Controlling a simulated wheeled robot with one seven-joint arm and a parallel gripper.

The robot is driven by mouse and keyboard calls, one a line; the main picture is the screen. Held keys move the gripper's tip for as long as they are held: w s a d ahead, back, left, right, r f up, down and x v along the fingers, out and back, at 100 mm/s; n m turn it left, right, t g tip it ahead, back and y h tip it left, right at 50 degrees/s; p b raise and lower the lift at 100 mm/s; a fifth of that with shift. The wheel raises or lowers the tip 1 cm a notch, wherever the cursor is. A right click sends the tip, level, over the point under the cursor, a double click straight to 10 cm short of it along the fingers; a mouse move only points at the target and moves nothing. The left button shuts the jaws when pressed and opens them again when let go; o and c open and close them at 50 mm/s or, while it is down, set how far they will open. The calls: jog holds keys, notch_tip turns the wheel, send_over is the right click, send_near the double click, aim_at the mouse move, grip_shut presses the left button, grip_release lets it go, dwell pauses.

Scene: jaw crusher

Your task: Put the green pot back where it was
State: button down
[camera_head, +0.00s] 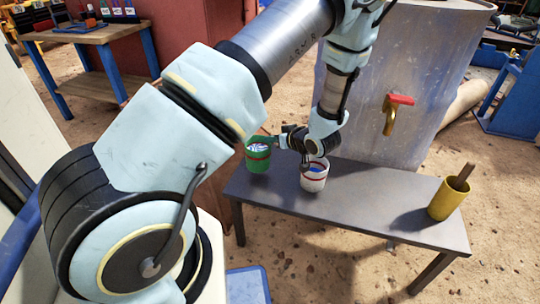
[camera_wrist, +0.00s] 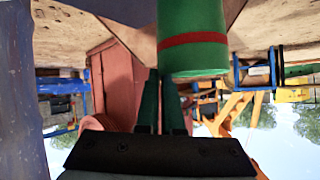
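The green pot (camera_head: 258,158), with a red band, is over the back left corner of the dark table (camera_head: 375,204) in the head view; I cannot tell whether it touches the top. In the wrist view, which is upside down, the green pot (camera_wrist: 193,22) fills the top middle. My gripper (camera_head: 277,141) is at the right side of its rim. The two dark fingers (camera_wrist: 160,78) are close together at the pot's edge, one outside and the other's tip hidden by the pot. They appear shut on its rim.
A white pot (camera_head: 314,179) with red bands stands on the table just under my wrist. A yellow pot (camera_head: 444,200) with a brown handle is at the right end. A tap (camera_head: 392,112) sticks out above the table from a large grey tank (camera_head: 350,110). The table's middle is clear.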

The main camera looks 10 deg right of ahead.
jog(key=shift+f+b, duration=0.4)
jog(key=shift+f, duration=1.7)
jog(key=shift+f, duration=0.15)
jog(key=c, duration=1)
grip_release()
jog(key=shift+c, duration=0.2)
